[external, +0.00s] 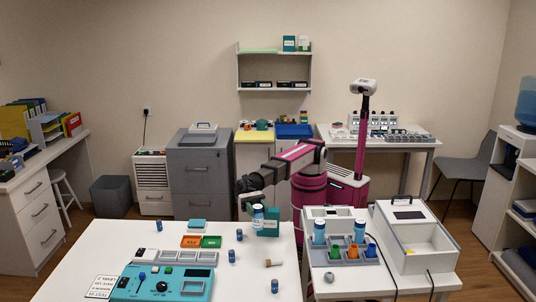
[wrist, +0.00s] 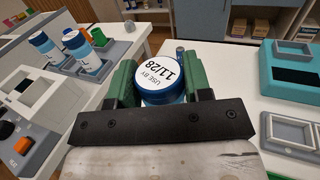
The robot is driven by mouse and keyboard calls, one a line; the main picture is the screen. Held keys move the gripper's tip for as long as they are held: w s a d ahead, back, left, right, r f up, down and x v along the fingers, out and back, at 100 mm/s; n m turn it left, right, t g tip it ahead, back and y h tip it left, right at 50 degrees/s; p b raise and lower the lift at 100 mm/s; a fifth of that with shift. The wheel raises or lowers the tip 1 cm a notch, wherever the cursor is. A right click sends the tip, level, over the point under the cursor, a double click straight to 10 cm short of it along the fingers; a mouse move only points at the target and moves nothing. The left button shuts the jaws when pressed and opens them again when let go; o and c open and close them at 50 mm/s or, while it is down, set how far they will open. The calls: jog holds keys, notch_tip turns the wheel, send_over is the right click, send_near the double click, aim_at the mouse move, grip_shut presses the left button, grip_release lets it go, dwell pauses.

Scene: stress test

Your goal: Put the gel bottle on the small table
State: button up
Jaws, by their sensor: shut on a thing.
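My gripper (external: 264,226) is at the far right part of the large white table (external: 120,236). It is shut on a bottle (external: 258,213) with a white and blue body, held upright; I take it as the gel bottle. In the wrist view, its round white lid (wrist: 161,76), printed "USE BY 11/28", sits between the green fingers. Whether its base touches the tabletop cannot be told. A smaller white table (external: 345,284) stands to the right of the large one, across a narrow gap.
The smaller table carries a grey rack (external: 342,252) with two blue bottles and coloured blocks, a white open box (external: 415,240) and cables.

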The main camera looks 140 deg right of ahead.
jog(key=w+d+f+m+t+h, duration=0.1)
jog(key=w+d+m+t+h, duration=0.25)
jog(key=d, duration=0.55)
jog(key=w+d+m+t+h, duration=0.3)
jog(key=w+d+t, duration=0.15)
jog(key=d, duration=0.45)
jog(key=d+r+m+t+h, duration=0.25)
jog(key=d+h, duration=0.25)
jog(key=d, duration=0.6)
jog(key=d+r+m+t+h, duration=0.1)
jog(key=d+m+h, duration=0.35)
jog(key=d, duration=0.75)
jog(key=s+a+f+n+g+y, duration=0.1)
jog(key=s+a+f+n+y, duration=0.15)
jog(key=f, duration=0.65)
jog(key=s+a+f+n+g+y, duration=0.15)
jog(key=s+f+y, duration=0.25)
jog(key=f, duration=0.4)
jog(key=s+a+f+n+g+y, duration=0.1)
jog(key=s+f+n+g+y, duration=0.1)
jog(key=s, duration=0.4)
jog(key=s+a+f+n+g+y, duration=0.2)
jog(key=s+f+n+g+y, duration=0.1)
jog(key=s, duration=0.4)
jog(key=f+n+y, duration=0.1)
jog(key=n+y, duration=0.1)
jog(key=shift+a+f+g+y, duration=0.2)
jog(key=shift+f+g+y, duration=0.1)
jog(key=shift+f+y, duration=0.1)
jog(key=shift+s, duration=0.1)
